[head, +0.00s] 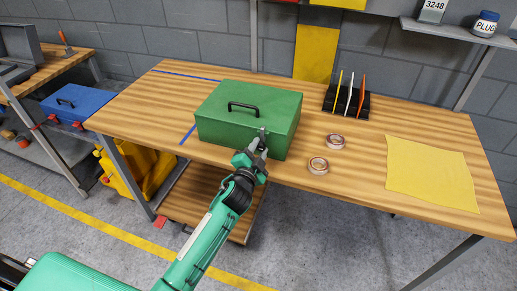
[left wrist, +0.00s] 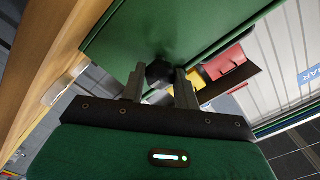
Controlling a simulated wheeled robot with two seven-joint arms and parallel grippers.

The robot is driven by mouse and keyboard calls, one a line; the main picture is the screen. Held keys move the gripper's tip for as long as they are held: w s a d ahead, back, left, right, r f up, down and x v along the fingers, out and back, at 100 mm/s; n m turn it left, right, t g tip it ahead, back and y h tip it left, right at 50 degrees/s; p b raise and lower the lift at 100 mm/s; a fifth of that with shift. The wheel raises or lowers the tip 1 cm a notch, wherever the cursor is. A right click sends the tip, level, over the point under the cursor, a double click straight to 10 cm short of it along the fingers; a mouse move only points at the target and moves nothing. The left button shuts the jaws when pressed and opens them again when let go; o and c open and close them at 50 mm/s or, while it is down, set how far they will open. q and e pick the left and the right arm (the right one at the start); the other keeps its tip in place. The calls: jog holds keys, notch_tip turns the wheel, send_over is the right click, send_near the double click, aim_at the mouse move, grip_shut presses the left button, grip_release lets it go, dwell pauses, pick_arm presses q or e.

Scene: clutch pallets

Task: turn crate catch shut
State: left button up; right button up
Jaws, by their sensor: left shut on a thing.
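The green crate (head: 238,123) with a black top handle sits closed on the wooden workbench, near its left end. My left gripper (head: 259,147) is at the crate's front face, toward its right side. In the left wrist view its two fingers (left wrist: 160,84) stand on either side of a dark catch knob (left wrist: 158,72) on the green crate face (left wrist: 130,35), and they are shut on it. In the head view the gripper mostly hides the catch, so its turn angle is hard to tell. My right gripper is not in view.
Two tape rolls (head: 318,165) lie right of the crate. A yellow cloth (head: 432,172) covers part of the bench's right side. A black rack (head: 346,102) with several coloured tools stands behind. A blue box (head: 78,103) sits on a shelf at left.

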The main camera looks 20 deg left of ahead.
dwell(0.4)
pick_arm(q)
jog(key=o, duration=1)
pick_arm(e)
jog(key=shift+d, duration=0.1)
pick_arm(q)
jog(key=shift+s+f, duration=0.1)
jog(key=shift+s, duration=0.3)
jog(key=s+b, duration=0.1)
jog(key=s, duration=0.5)
jog(key=s+b, duration=0.1)
jog(key=s, duration=0.6)
jog(key=shift+a+b, duration=0.2)
jog(key=shift+b, duration=0.15)
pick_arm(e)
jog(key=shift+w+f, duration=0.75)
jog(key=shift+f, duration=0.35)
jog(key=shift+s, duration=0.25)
